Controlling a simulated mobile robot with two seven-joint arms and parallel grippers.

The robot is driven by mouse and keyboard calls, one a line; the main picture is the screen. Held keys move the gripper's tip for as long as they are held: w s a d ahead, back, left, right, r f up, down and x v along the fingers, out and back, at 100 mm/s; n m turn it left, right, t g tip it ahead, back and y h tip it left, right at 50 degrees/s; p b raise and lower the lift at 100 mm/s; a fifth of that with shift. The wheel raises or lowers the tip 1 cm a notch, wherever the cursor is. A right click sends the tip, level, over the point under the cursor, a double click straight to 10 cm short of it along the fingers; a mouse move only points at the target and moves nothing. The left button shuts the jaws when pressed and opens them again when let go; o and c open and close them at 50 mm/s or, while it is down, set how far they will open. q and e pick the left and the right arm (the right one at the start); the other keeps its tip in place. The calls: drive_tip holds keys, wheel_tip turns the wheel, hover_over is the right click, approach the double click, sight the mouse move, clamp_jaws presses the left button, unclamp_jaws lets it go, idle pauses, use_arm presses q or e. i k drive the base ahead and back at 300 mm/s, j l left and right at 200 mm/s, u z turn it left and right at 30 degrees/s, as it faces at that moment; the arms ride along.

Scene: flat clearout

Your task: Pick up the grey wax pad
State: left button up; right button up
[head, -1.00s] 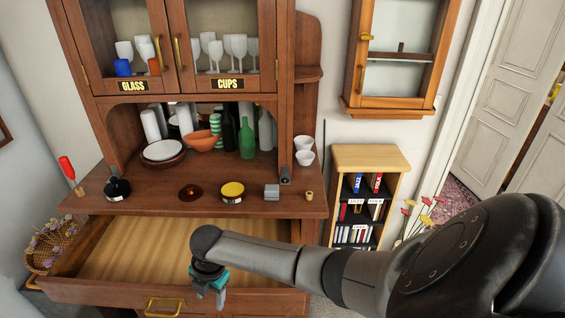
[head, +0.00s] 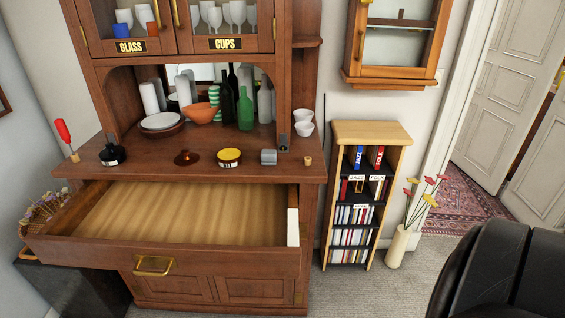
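A small grey block (head: 268,157), which looks like the grey wax pad, sits on the wooden ledge of the cabinet (head: 200,168). It stands to the right of a yellow-lidded tin (head: 229,156) and left of a small tan cork-like piece (head: 307,161). Nothing touches it from above. Neither of my grippers is in view.
Below the ledge an open drawer (head: 165,215) juts out, with a white strip (head: 293,227) at its right end. A black inkwell-like pot (head: 112,153), a red-handled tool (head: 64,136) and a dark reddish dish (head: 186,158) share the ledge. A bookshelf (head: 371,132) stands right.

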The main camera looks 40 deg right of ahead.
sight(268, 157)
drive_tip(key=i+l+z, duration=0.15)
drive_tip(key=z, duration=1.25)
